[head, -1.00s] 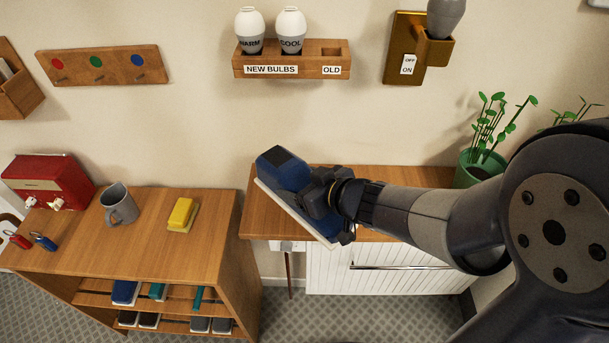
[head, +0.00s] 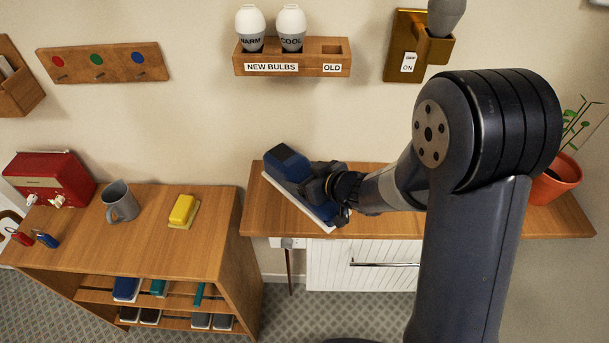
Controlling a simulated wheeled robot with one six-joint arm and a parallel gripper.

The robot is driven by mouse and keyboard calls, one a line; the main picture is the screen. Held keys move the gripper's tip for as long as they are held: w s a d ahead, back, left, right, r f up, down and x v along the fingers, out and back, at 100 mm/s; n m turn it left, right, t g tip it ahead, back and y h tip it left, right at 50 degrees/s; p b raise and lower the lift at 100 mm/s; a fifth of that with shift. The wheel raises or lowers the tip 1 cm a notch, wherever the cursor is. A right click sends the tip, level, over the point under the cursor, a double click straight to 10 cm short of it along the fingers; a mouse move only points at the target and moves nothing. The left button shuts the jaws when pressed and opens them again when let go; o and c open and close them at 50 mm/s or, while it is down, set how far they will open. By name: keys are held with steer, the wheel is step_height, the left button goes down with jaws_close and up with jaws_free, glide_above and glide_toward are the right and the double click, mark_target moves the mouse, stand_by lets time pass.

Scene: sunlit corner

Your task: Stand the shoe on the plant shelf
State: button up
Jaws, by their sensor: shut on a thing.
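The blue shoe (head: 287,163) with a white sole is in my gripper (head: 322,192) in the head view. My gripper is shut on it from the right side and hides its middle. The shoe lies slantwise in the picture over the left part of the wooden plant shelf (head: 385,226). I cannot tell whether its sole touches the shelf top. A potted plant in an orange pot (head: 556,180) stands at the shelf's right end. My arm covers much of the shelf's middle and right.
A bulb rack (head: 292,68) and a switch (head: 408,62) are on the wall above. A white ribbed front with a handle (head: 385,264) is under the shelf.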

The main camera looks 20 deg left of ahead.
steer(key=shift+f, duration=0.15)
steer(key=o, duration=1.1)
steer(key=shift+o, duration=0.2)
steer(key=shift+d+r, duration=0.1)
steer(key=shift+r, duration=0.15)
steer(key=v, duration=1)
steer(key=shift+s+d+r, duration=0.2)
steer(key=shift+d, duration=0.1)
steer(key=shift+s+d+r, duration=0.2)
steer(key=shift+s+d, duration=0.1)
steer(key=shift+d, duration=0.1)
